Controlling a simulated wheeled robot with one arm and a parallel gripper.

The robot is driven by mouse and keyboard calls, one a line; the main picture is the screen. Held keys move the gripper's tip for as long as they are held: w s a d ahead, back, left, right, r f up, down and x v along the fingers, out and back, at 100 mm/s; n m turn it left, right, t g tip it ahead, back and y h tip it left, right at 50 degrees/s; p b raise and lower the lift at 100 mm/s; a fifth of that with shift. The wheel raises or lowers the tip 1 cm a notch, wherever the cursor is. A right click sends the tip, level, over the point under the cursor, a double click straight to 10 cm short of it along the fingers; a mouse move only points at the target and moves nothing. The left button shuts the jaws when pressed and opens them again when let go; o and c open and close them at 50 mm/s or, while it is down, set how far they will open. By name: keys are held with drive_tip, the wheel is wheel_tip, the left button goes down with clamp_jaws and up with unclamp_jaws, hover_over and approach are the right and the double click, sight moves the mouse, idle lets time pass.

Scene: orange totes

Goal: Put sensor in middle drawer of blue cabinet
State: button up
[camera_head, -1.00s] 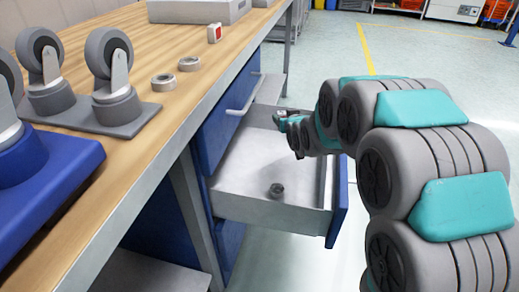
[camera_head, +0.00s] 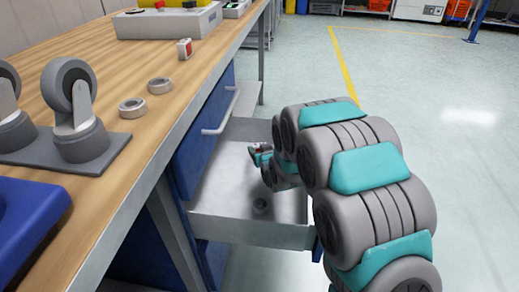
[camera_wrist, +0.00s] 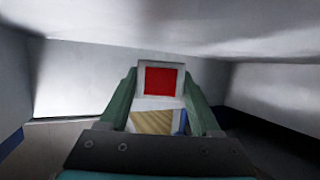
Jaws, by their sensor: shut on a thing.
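The sensor (camera_wrist: 162,82) is a small white block with a red square face, held between my two fingers in the wrist view. My gripper (camera_head: 258,152) is shut on it, over the open drawer in the head view; only a little red and white shows there. The open drawer (camera_head: 245,232) is grey inside, part of the blue cabinet (camera_head: 200,150) under the workbench. It lies below a closed blue drawer with a bar handle, with more blue front beneath. In the wrist view grey walls surround the gripper. My arm hides the drawer's right side.
On the workbench (camera_head: 150,150) stand caster wheels (camera_head: 75,110), two metal rings (camera_head: 132,107), another red-and-white block (camera_head: 184,49) and a grey tray (camera_head: 165,24). The floor to the right is clear.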

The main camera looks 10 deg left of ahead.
drive_tip(key=shift+f, duration=0.2)
drive_tip(key=shift+f+b, duration=0.35)
drive_tip(key=shift+f, duration=0.05)
drive_tip(key=shift+f, duration=0.1)
drive_tip(key=o, duration=1.4)
drive_tip(key=shift+s+f, duration=0.1)
drive_tip(key=shift+f, duration=0.05)
